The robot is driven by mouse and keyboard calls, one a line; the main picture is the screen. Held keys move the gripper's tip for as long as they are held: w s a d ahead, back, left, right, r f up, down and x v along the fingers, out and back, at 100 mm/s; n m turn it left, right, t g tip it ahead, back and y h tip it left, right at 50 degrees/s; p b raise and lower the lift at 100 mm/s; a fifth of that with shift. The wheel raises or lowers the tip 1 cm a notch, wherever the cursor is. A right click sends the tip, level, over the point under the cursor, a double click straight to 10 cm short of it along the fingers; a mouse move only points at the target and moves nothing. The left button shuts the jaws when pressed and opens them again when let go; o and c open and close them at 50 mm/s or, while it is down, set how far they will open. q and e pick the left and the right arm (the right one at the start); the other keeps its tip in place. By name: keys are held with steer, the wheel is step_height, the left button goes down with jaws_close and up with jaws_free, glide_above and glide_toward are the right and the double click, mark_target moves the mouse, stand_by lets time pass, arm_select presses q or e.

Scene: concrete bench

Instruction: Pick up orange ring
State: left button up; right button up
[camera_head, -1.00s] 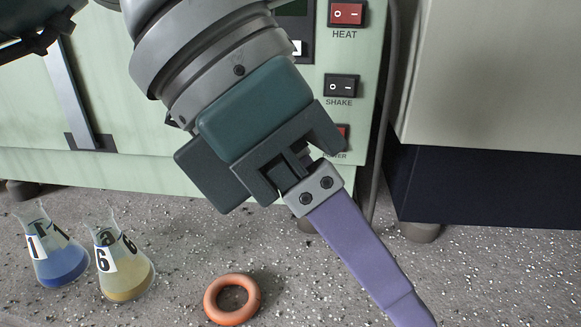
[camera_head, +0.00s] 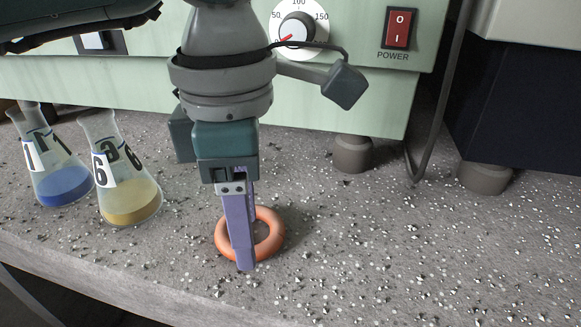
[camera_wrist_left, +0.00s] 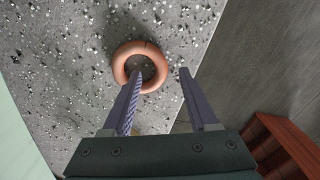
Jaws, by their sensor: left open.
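The orange ring (camera_head: 272,236) lies flat on the speckled bench. It also shows in the left wrist view (camera_wrist_left: 149,48). My left gripper (camera_head: 243,266) points down at the ring, its purple fingers covering part of it in the head view. In the wrist view my left gripper (camera_wrist_left: 159,73) is open. One finger overlaps the ring's hole and the other is just outside the ring's right side, so that side appears between them. Whether the fingertips touch the ring or bench is unclear. My right gripper is not in view.
Two flasks stand left of the ring: one with blue liquid (camera_head: 64,186), one with yellow liquid (camera_head: 131,200). A pale green machine (camera_head: 330,105) stands behind on dark feet. The bench (camera_head: 400,250) is clear to the right; its front edge is near.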

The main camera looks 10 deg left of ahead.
mark_target(268, 248)
arm_select(q)
step_height(268, 248, down, 3)
steer(key=shift+r, duration=0.2)
jaws_close()
stand_by(0.3)
